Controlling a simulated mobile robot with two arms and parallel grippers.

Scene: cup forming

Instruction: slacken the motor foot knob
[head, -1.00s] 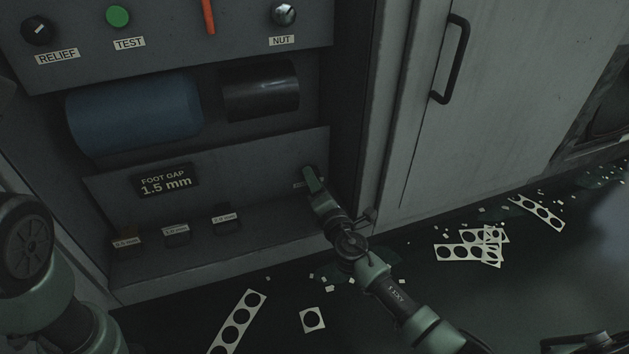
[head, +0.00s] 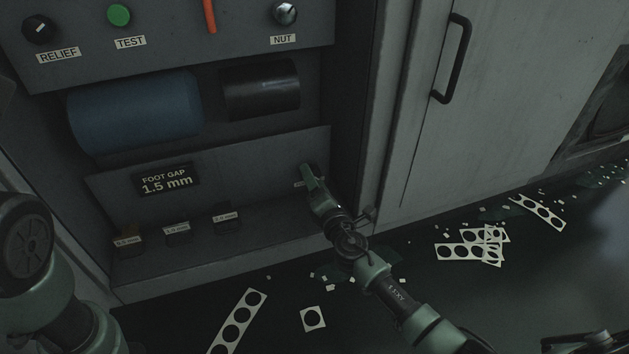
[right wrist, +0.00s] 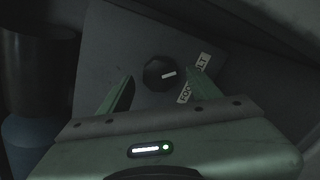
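The foot bolt knob (right wrist: 153,72) is a dark round knob with a white pointer line, seen in the right wrist view. Its label, partly covered, reads FOOT and LT (right wrist: 194,78). My right gripper (right wrist: 161,86) is open, with one green finger on each side of the knob and visible gaps to it. In the head view my right gripper (head: 309,177) is at the right end of the lower panel and hides the knob. The display (head: 166,180) reads FOOT GAP 1.5 mm. My left gripper is out of view; only its arm shows at the left.
Several small labelled blocks (head: 177,231) stand on the ledge below the display. A blue motor cylinder (head: 135,110) and a black cylinder (head: 261,90) sit above. A cabinet door with a handle (head: 452,58) is at right. Punched scrap strips (head: 237,321) litter the floor.

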